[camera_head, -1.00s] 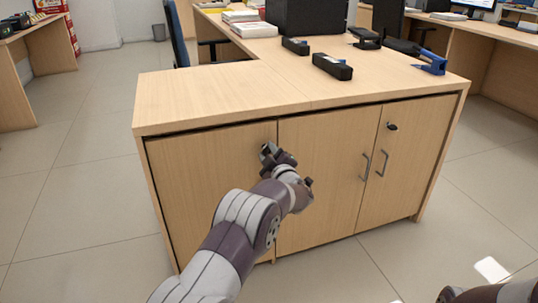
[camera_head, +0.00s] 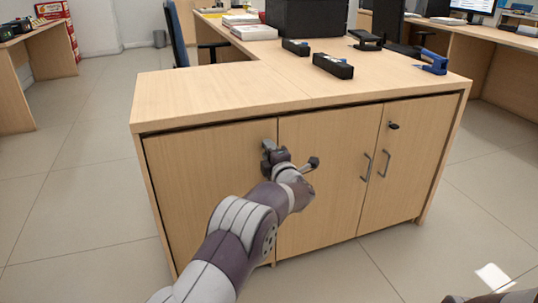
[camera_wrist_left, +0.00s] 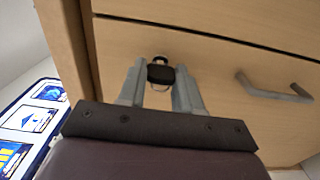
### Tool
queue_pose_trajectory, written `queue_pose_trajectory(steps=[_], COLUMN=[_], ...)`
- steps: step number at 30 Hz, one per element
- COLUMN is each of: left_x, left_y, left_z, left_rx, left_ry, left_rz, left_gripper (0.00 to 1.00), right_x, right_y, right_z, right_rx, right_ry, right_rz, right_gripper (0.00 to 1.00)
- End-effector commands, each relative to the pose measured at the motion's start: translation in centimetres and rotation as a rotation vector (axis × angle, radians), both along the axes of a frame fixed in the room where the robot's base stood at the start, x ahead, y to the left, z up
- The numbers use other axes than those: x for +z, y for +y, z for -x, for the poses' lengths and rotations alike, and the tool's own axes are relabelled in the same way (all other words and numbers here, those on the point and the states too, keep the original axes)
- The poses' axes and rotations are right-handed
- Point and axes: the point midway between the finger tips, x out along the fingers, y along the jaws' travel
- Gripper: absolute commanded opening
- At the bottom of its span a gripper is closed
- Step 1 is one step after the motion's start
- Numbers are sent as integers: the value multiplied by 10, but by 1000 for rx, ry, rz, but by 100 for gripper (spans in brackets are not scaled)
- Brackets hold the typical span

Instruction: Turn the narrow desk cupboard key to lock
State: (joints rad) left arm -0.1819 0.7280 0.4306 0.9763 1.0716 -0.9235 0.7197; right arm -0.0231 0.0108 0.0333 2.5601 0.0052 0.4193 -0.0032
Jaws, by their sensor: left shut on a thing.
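The wooden desk cupboard (camera_head: 205,185) has several door panels along its front. My left gripper (camera_head: 268,152) is at the upper right corner of the leftmost panel. In the left wrist view, its two fingers (camera_wrist_left: 159,82) are shut on a small dark key (camera_wrist_left: 160,74), which sits in a round metal lock on the door face. In the head view the gripper hides this key. My right gripper is out of view; only a bit of my right arm shows at the bottom right corner.
Another dark key (camera_head: 394,126) is on the rightmost panel. Metal handles stand out at the right panels (camera_head: 384,164), and one is beside the lock in the left wrist view (camera_wrist_left: 273,90). Black items (camera_head: 333,66) and a blue stapler (camera_head: 433,62) lie on top. The floor in front is clear.

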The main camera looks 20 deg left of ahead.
Motion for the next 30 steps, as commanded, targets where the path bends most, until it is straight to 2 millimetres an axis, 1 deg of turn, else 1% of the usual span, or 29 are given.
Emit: queue_pose_trajectory(steps=[17,18,20,28,30], left_x=[-1,-1,-1,0,2], left_y=[0,0,0,0,-3], left_z=[0,0,0,0,4], left_rx=[0,0,0,0,-1], left_ry=[-16,-16,-16,-16,-16], left_rz=[27,27,27,25,25], left_gripper=[4,40,60,60,60], right_x=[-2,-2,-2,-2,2], right_y=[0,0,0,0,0], right_z=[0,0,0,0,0], right_rx=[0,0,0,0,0], right_ry=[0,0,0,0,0], right_rz=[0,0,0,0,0], right_gripper=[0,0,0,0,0])
